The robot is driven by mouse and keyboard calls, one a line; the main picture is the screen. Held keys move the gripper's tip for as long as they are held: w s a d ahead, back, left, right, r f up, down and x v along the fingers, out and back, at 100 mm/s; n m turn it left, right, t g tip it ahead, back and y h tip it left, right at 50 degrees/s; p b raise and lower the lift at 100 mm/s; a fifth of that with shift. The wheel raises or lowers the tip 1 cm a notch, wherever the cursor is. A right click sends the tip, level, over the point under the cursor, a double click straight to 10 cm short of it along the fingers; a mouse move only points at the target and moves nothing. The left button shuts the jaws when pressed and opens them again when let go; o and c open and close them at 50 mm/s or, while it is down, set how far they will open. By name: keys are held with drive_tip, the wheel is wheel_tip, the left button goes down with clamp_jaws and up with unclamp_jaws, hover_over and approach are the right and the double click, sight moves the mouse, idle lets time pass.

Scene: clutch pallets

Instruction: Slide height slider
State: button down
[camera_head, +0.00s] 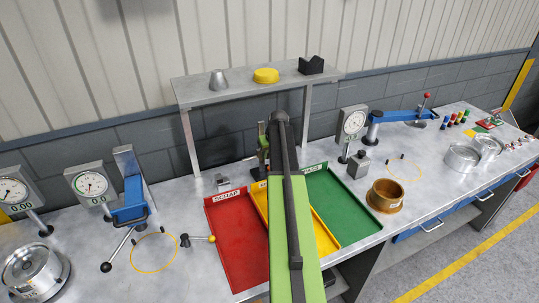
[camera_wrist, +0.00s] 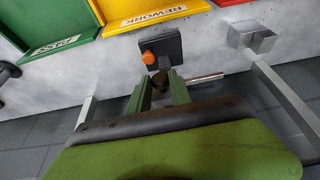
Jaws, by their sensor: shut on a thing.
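In the wrist view, the two green fingers of my gripper (camera_wrist: 161,88) are closed around a small dark piece, seemingly the height slider (camera_wrist: 160,78). It sits in front of a dark square base (camera_wrist: 172,46) with an orange knob (camera_wrist: 148,57). A thin metal rod (camera_wrist: 206,78) sticks out to the right beside the fingers. How the slider joins the base is hidden. In the head view, my arm reaches over the trays to the same spot below the shelf and covers most of the device.
Red scrap (camera_head: 228,238), yellow rework (camera_head: 325,236) and green (camera_head: 345,213) trays lie in front of the device. A raised shelf (camera_head: 215,97) stands behind it. A small metal block (camera_wrist: 252,38) is close by. Dial gauges (camera_head: 90,184) and a brass ring (camera_head: 385,196) flank the trays.

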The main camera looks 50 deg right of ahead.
wheel_tip(320, 180, up, 2)
drive_tip(key=shift+d+r+p, duration=0.1)
drive_tip(key=shift+p, duration=0.2)
drive_tip(key=c, duration=1.2)
unclamp_jaws()
drive_tip(key=p+v, duration=1.6)
drive_tip(key=v, duration=0.1)
drive_tip(key=shift+s, duration=0.2)
